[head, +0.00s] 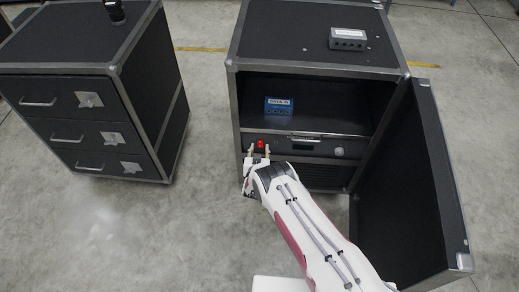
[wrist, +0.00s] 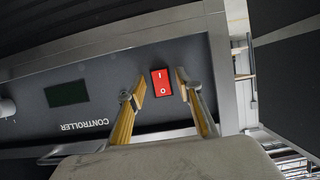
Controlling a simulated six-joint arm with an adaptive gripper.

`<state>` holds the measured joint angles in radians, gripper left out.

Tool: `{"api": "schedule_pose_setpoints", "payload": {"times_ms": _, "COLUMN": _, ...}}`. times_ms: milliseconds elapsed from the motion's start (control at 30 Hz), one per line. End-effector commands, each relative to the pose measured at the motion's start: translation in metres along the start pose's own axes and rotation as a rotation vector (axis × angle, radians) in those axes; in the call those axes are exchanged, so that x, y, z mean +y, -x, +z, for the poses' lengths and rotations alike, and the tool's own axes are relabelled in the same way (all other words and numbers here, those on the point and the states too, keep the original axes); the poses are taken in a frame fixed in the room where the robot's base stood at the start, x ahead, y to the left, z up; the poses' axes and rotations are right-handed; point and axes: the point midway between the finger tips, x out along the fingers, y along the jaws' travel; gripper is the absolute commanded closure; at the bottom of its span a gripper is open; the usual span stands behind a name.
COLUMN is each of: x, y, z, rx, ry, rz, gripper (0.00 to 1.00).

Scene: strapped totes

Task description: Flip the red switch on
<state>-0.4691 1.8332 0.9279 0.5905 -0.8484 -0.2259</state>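The red switch (wrist: 161,83) is a rocker marked I and O on the grey controller panel (wrist: 90,75) in the wrist view. I cannot tell which side is pressed in. It also shows in the head view (head: 260,144), at the left end of the panel in the right cabinet. My gripper (head: 259,152) is open and empty in front of the switch. In the wrist view the fingertips (wrist: 160,90) stand apart on either side of the switch. Whether they touch the panel cannot be told.
The cabinet's black door (head: 410,190) stands open to the right of my arm. A blue box (head: 278,106) sits on the shelf above the panel, and a grey box (head: 347,39) on the cabinet top. A drawer cabinet (head: 85,95) stands at left, with clear floor between.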

Motion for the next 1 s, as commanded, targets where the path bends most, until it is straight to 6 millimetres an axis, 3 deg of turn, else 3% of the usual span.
{"api": "schedule_pose_setpoints", "payload": {"times_ms": 467, "x": 0.0, "y": -0.0031, "z": 0.0003, "rx": -0.001, "ry": 0.0, "rz": 0.0, "gripper": 0.65}}
{"api": "schedule_pose_setpoints", "payload": {"times_ms": 600, "x": 0.0, "y": -0.003, "z": 0.0002, "rx": -0.001, "ry": 0.0, "rz": 0.0, "gripper": 0.99}}
{"api": "schedule_pose_setpoints", "payload": {"times_ms": 1000, "x": -0.0002, "y": -0.0042, "z": 0.0016, "rx": 0.027, "ry": 0.0, "rz": 0.0, "gripper": 1.0}}
